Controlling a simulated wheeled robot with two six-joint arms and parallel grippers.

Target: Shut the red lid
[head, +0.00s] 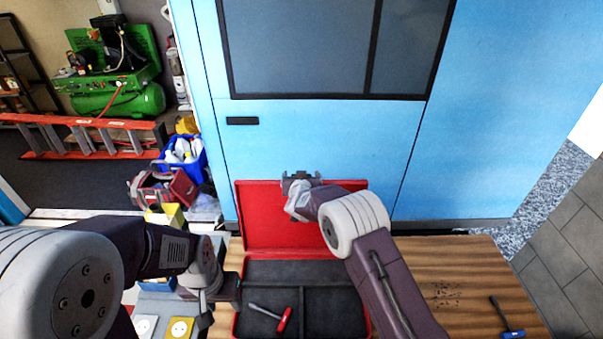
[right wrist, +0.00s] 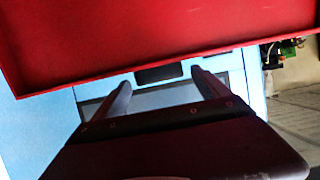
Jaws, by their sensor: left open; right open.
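The red lid (head: 270,215) stands open and roughly upright at the back of the case, whose dark inside (head: 290,272) faces up. My right gripper (head: 300,178) is open at the lid's top edge, near its middle; my right arm hides the lid's right part. In the right wrist view the red lid (right wrist: 140,40) fills the top, with its edge close to the open fingers (right wrist: 163,86). I cannot tell whether they touch it. My left gripper (head: 222,296) is open and empty by the case's left side, partly hidden by its own wrist.
A tool with a red handle (head: 284,320) lies inside the case. A blue-handled brush (head: 508,326) lies on the wooden table (head: 455,265) at the right, near dark specks. Yellow and white pieces (head: 180,329) stand left of the case. A blue wall (head: 310,140) rises behind the table.

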